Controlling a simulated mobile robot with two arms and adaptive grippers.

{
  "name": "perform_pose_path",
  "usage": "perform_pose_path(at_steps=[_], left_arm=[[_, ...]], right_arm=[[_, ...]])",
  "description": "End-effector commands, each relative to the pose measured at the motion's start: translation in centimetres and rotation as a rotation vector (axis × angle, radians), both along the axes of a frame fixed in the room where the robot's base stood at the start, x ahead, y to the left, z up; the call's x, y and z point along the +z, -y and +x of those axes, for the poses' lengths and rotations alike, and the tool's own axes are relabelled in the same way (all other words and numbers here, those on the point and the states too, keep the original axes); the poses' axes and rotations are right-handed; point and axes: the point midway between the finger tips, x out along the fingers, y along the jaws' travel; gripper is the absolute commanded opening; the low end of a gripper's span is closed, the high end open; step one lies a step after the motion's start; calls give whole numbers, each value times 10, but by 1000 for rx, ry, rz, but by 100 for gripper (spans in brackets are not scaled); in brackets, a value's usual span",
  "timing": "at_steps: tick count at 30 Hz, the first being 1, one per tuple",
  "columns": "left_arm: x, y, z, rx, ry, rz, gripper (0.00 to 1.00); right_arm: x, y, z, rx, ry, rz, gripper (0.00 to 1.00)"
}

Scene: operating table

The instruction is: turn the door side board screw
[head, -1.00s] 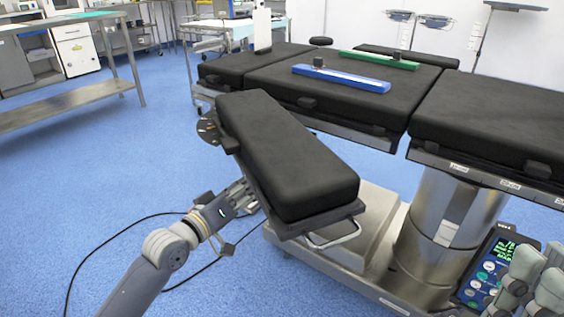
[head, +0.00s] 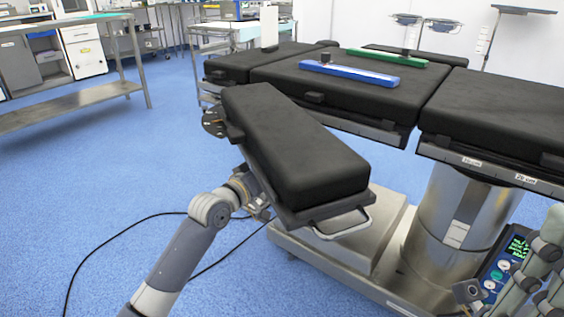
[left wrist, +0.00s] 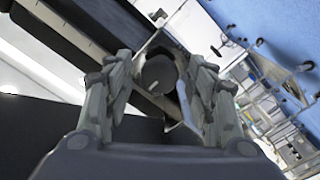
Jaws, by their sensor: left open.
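The side board, a long black padded board (head: 295,145), juts out at an angle in front of the operating table (head: 345,92) in the head view. My left gripper (head: 262,203) is at the board's left edge, low beside it, its tips partly hidden by the board. In the left wrist view my left gripper (left wrist: 158,62) is open, with a dark round knob (left wrist: 157,76), apparently the screw, between its fingers; I cannot tell whether they touch it. The knob is not visible in the head view. My right gripper (head: 530,270) is partly visible at the lower right edge.
A blue bar (head: 350,74) and a green bar (head: 388,57) lie on the table. A metal loop handle (head: 345,226) sits under the board's near end. The table's steel column (head: 455,215) stands to the right.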

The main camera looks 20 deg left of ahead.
Motion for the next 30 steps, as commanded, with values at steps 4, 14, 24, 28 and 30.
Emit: perform_pose_path(at_steps=[4, 14, 24, 28, 30], left_arm=[[0, 0, 0, 0, 0, 0, 40], [0, 0, 0, 1, 0, 1, 7], [2, -1, 0, 0, 31, 97, 7], [4, -1, 0, -1, 62, 186, 7], [4, 0, 0, -1, 82, 240, 7]], right_arm=[[0, 0, 0, 0, 0, 0, 16], [0, 0, 0, 0, 0, 0, 16], [-3, 2, -1, 2, -43, 3, 16], [-7, 3, -4, 4, -81, 6, 16], [-9, 3, -5, 5, -105, 9, 16]])
